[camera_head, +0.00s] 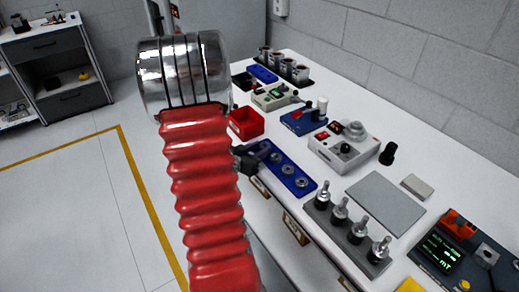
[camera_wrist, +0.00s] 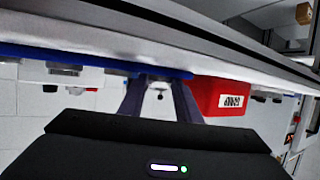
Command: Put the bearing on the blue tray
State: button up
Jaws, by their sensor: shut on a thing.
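A long blue tray (camera_head: 311,187) lies along the left edge of the white table in the head view, with several round metal bearings on it, one of them in the middle (camera_head: 287,170). My dark gripper (camera_head: 264,149) is at the tray's far left end, its fingertips at or just over the surface. In the wrist view the two fingers of my gripper (camera_wrist: 161,92) reach toward the blue tray's edge (camera_wrist: 60,52). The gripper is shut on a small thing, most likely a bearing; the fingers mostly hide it. I cannot tell whether it touches the tray.
A red bin (camera_head: 246,123) stands close behind my gripper; it also shows in the wrist view (camera_wrist: 207,94). A rack with several upright metal parts (camera_head: 330,221) stands nearer. A grey mat (camera_head: 386,202) lies to the right. Instrument boxes (camera_head: 345,148) stand behind.

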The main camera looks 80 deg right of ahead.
jog(key=shift+f, duration=0.4)
jog(key=shift+s+a+f, duration=0.1)
jog(key=shift+a+f, duration=0.1)
jog(key=shift+f, duration=0.25)
jog(key=o, duration=0.9)
jog(key=shift+s, duration=0.1)
jog(key=shift+r, duration=0.5)
jog(key=v, duration=1.2)
jog(key=shift+d+r, duration=0.15)
jog(key=shift+r, duration=0.2)
